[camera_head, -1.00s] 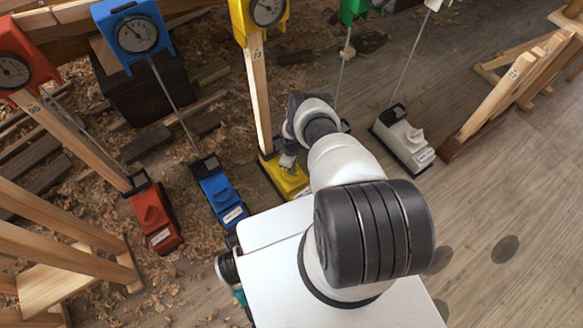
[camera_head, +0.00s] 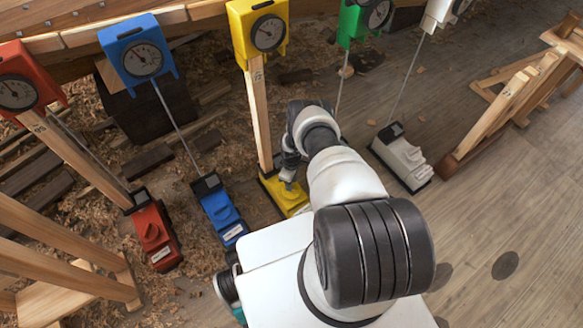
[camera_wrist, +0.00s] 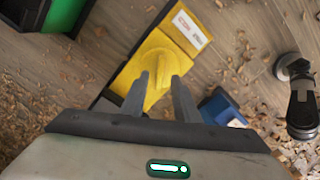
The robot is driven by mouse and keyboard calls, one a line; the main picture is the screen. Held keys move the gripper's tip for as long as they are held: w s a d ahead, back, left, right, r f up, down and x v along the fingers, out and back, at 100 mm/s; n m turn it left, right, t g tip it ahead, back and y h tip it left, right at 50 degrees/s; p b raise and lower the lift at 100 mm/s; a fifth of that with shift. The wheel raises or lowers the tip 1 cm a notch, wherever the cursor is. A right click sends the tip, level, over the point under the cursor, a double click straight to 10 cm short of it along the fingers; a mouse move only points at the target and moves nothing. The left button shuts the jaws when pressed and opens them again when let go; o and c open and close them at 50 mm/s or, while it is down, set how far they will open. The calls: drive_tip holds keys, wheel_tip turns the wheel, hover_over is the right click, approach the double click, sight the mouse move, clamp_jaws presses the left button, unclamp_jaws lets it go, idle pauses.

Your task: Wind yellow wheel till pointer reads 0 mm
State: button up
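The yellow unit (camera_head: 288,199) stands on the floor, a post rising from it to a yellow dial box (camera_head: 239,20). The dial's face (camera_head: 267,33) shows a thin dark pointer; its reading is too small to tell. My gripper (camera_head: 289,184) is over the yellow unit in the head view, partly hidden by my arm. In the wrist view the yellow wheel (camera_wrist: 156,62) has a raised ridge. My gripper's fingers (camera_wrist: 161,78) are apart, one on each side of this ridge; contact is not clear.
Blue (camera_head: 222,215) and red (camera_head: 152,236) units stand to the left, a white unit (camera_head: 401,158) to the right, each with a rod or post rising from it. Wooden trestles (camera_head: 500,105) stand at far right and lower left. Shavings litter the floor; the lower right is clear.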

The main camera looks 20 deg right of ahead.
wheel_tip(320, 180, up, 14)
drive_tip(key=p, duration=0.4)
drive_tip(key=shift+r, duration=0.1)
